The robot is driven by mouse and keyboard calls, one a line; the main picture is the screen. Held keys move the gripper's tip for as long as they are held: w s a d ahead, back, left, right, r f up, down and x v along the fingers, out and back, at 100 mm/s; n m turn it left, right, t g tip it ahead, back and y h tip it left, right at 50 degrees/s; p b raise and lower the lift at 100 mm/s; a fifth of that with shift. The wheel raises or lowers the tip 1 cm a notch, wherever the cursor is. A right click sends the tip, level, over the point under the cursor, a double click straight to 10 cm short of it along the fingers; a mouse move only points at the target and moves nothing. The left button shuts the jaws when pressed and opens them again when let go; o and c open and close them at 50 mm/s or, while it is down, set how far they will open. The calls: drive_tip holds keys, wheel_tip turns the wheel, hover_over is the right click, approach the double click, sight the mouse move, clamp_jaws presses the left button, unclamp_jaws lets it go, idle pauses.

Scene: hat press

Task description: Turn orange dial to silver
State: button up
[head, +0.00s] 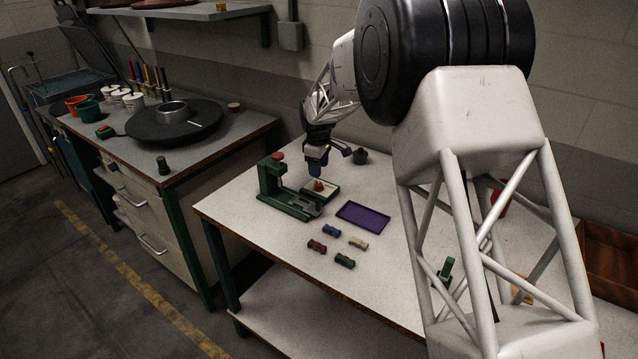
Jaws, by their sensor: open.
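A small orange dial (319,186) sits on a pale square plate with a dark border (332,192) on the white table. My gripper (317,170) points down just above the dial, with its blue fingertips close to it. It is open, and nothing shows between its fingers. I cannot tell at this size whether the fingertips touch the dial. No silver mark can be made out around the dial, and which way the dial points is too small to tell.
A green press (272,180) with a red knob stands just left of the dial. A purple tray (360,216) lies to the right. Several small coloured blocks (331,231) lie in front. A dark round object (360,156) stands behind. The table's front left is clear.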

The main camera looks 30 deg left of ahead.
sight(319, 184)
drive_tip(key=shift+w+f, duration=0.15)
drive_tip(key=shift+f, duration=3.25)
drive_tip(key=c, duration=0.9)
